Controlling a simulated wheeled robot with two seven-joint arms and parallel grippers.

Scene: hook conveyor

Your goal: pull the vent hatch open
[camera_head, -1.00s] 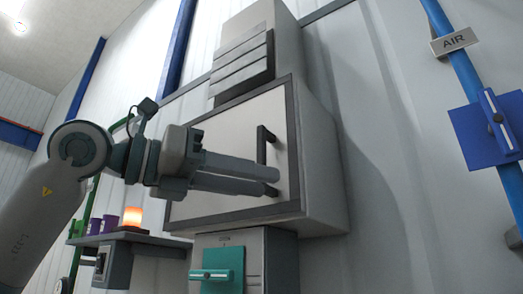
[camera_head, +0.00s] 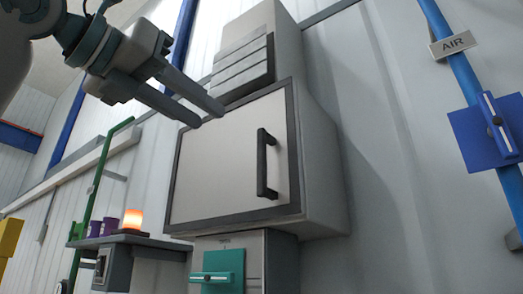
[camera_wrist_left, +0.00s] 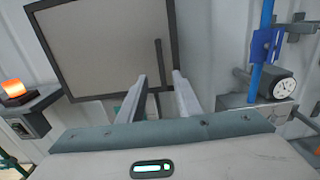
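The vent hatch (camera_head: 222,165) is a pale square panel with a dark frame on a grey wall box; it looks shut. Its dark upright bar handle (camera_head: 265,163) is near the right side. The hatch also shows in the left wrist view (camera_wrist_left: 105,45), with the handle (camera_wrist_left: 159,62) appearing between the finger lines. My left gripper (camera_head: 206,114) is open and empty, up and left of the handle and clear of it, its fingertips overlapping the hatch's upper left edge in the head view. My right gripper is out of view.
Louvred slats (camera_head: 242,68) sit above the hatch. A teal lever plate (camera_head: 222,268) is below it. A shelf (camera_head: 140,239) with a glowing orange lamp (camera_head: 132,219) and purple cups stands lower left. A blue pipe with a blue valve plate (camera_head: 475,135) is at right.

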